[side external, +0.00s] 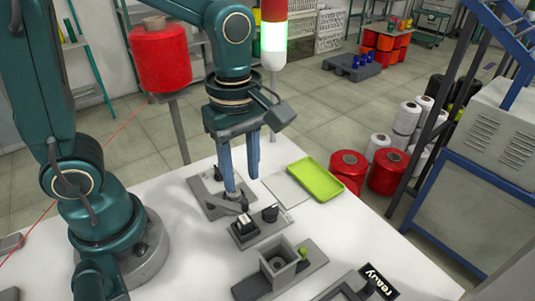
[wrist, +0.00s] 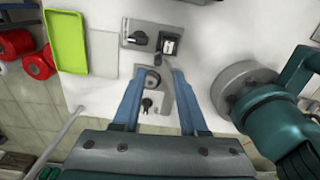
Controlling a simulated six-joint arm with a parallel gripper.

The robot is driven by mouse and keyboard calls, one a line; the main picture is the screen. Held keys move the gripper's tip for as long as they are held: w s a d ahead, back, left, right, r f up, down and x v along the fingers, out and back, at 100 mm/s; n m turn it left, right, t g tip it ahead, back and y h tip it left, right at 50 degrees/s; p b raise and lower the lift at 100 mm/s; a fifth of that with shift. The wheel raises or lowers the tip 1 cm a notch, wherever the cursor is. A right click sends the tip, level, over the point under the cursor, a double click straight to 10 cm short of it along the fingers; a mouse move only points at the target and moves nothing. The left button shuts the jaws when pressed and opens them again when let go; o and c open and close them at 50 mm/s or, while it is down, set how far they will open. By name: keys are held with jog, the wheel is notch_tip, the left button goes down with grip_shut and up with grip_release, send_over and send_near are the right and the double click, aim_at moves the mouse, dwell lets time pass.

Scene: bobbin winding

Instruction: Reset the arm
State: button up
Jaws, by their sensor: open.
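My gripper (side external: 241,166) points down over the white table, its two blue fingers apart. In the wrist view the fingers of my gripper (wrist: 154,78) stand on either side of a small grey fixture (wrist: 155,102) with a round grey knob or post. Nothing shows between the fingertips as held. In the side view the fingers partly hide that fixture, and I cannot tell whether they touch it.
A switch box (side external: 258,228) and a grey square holder (side external: 278,268) stand nearer the camera. A green tray (side external: 322,178) lies at the table's far right edge. A red thread cone (side external: 159,57) stands behind. A small display (side external: 378,281) reads "ready".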

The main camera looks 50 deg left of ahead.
jog(key=shift+r, duration=0.45)
jog(key=shift+r, duration=0.2)
jog(key=s+a+r+m+t, duration=0.1)
jog(key=s+r+m+t, duration=0.1)
jog(key=m, duration=0.7)
jog(key=s+a+r+m+t, duration=0.1)
jog(key=s+a+m+t, duration=0.1)
jog(key=m, duration=0.7)
jog(key=shift+s+r+t, duration=0.3)
jog(key=shift+r+t, duration=0.1)
jog(key=shift+t, duration=0.4)
